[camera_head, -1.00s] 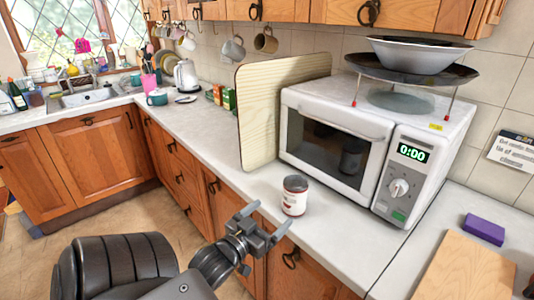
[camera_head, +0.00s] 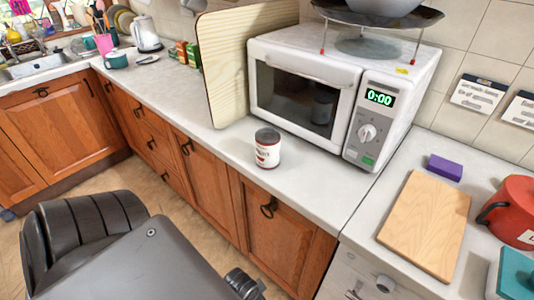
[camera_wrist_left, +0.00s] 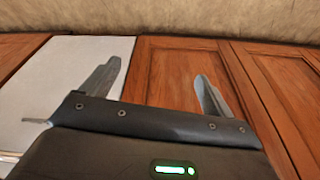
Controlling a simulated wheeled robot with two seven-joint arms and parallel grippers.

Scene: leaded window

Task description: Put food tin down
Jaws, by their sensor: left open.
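The food tin (camera_head: 267,148), white and red with a dark grey lid, stands upright on the worktop (camera_head: 215,133) in front of the microwave. It stands free, with nothing gripping it. My left gripper is open and empty in the left wrist view (camera_wrist_left: 158,88), with its two fingers wide apart in front of wooden cupboard doors. The tin is not in the wrist view. My right gripper is not in view.
The white microwave (camera_head: 300,65) stands behind the tin, with a wooden board (camera_head: 225,75) leaning at its left. A cutting board (camera_head: 425,225), purple sponge (camera_head: 445,167) and red pot (camera_head: 512,212) are at right.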

